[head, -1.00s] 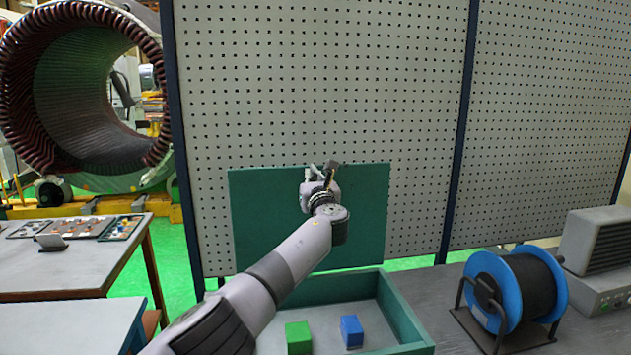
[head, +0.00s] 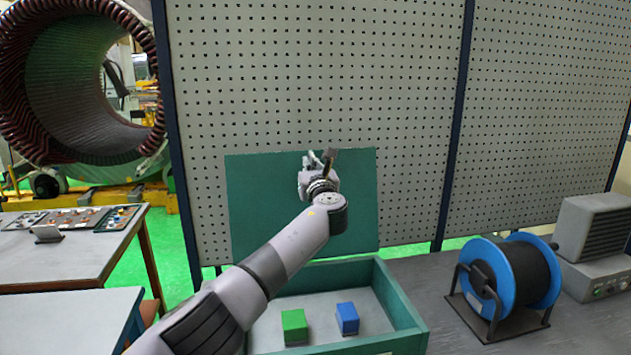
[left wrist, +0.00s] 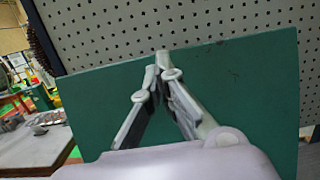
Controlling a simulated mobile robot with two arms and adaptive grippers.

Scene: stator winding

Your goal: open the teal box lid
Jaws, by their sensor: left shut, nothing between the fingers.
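The teal box (head: 396,296) stands on the table with its lid (head: 260,205) raised, upright at the back edge in front of the pegboard. My left gripper (head: 324,156) is at the upper part of the lid, on the near side of it. In the left wrist view the lid (left wrist: 245,90) fills much of the picture behind the left gripper (left wrist: 163,60). Its fingertips are together with nothing between them. I cannot tell whether they touch the lid. My right gripper is not in view.
Inside the box lie a green block (head: 294,326) and a blue block (head: 347,318). A blue cable spool (head: 510,282) stands to the right, beside a grey device (head: 595,240). A pegboard (head: 320,80) rises behind. A side table (head: 70,255) is at left.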

